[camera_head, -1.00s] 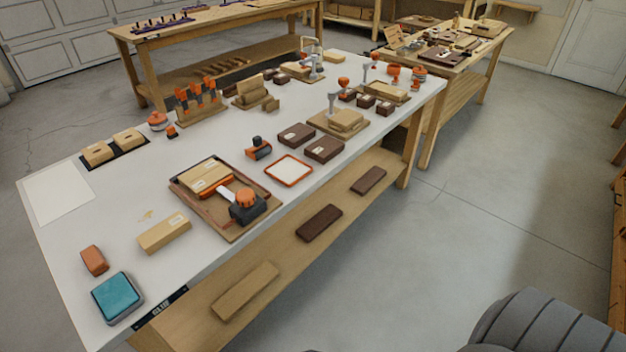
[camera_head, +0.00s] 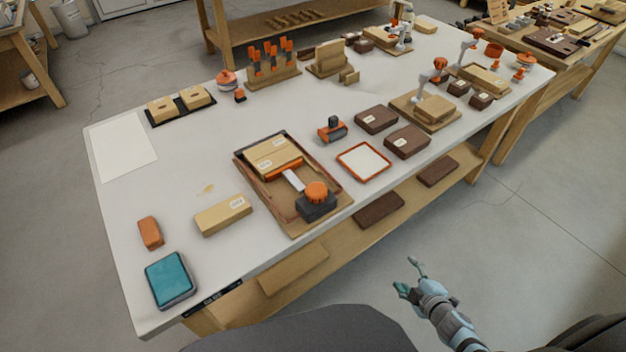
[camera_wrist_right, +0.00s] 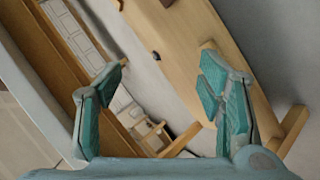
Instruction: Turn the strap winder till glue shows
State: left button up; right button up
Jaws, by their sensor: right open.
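The strap winder, with an orange knob (camera_head: 316,191) on a dark block and a pale strap, sits at the front right of a brown board (camera_head: 298,228) on the white bench. Its strap runs to an orange bar against a light wooden block (camera_head: 272,156) on the same board. I cannot make out glue at this size. My right gripper (camera_head: 411,276) is open and empty, off the bench's front edge and well apart from the winder. The right wrist view shows its teal fingers (camera_wrist_right: 165,95) spread with nothing between them. My left gripper is not in view.
A white tray with an orange rim (camera_head: 363,162) and dark boxes (camera_head: 407,142) lie right of the board. A wooden block (camera_head: 223,215) and a teal pad (camera_head: 170,279) lie to the left. A lower shelf (camera_head: 293,270) runs under the bench.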

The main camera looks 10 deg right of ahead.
jog(key=w+a+r+n+t+y, duration=0.1)
jog(key=w+r+n+t+y, duration=0.1)
jog(key=w+r+n, duration=0.35)
jog(key=w+a+r+n+t+y, duration=0.1)
jog(key=w+r+n+y, duration=0.15)
jog(key=r, duration=0.55)
jog(key=a+r+n+g+y+p, duration=0.1)
jog(key=a+r+n+y, duration=0.25)
jog(key=r+n, duration=0.55)
jog(key=a+r+n+g+y, duration=0.25)
jog(key=a+r+n, duration=0.35)
jog(key=n, duration=0.4)
jog(key=n+g, duration=0.2)
jog(key=n, duration=0.4)
send_near(317, 189)
jog(key=shift+t, duration=0.25)
jog(key=x, duration=1)
jog(key=shift+s+a+f, duration=0.15)
jog(key=shift+s, duration=0.05)
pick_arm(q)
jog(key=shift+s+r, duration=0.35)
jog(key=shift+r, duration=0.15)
pick_arm(e)
jog(key=shift+y, duration=0.25)
